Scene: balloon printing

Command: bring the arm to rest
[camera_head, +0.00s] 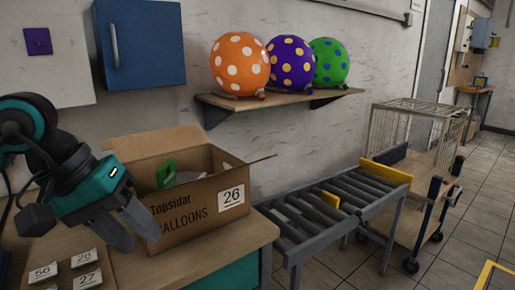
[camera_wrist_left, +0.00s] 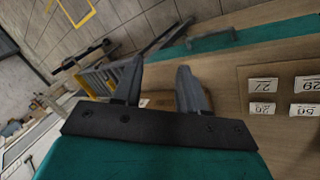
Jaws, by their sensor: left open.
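My left gripper (camera_head: 131,226) hangs in front of the open cardboard box at the left, its two grey fingers apart and nothing between them. In the left wrist view the fingers (camera_wrist_left: 158,82) also show apart and empty, over the bench edge. The cardboard box (camera_head: 205,208) reads "Topsidar BALLOONS" and carries a "26" label. My right gripper is not in view.
Number cards (camera_head: 87,280) lie on a board on the wooden bench (camera_head: 222,252). Orange, purple and green dotted balloons (camera_head: 240,64) sit on a wall shelf (camera_head: 285,101). A roller conveyor (camera_head: 318,207) and a wire cage cart (camera_head: 420,130) stand to the right. Floor is free at the far right.

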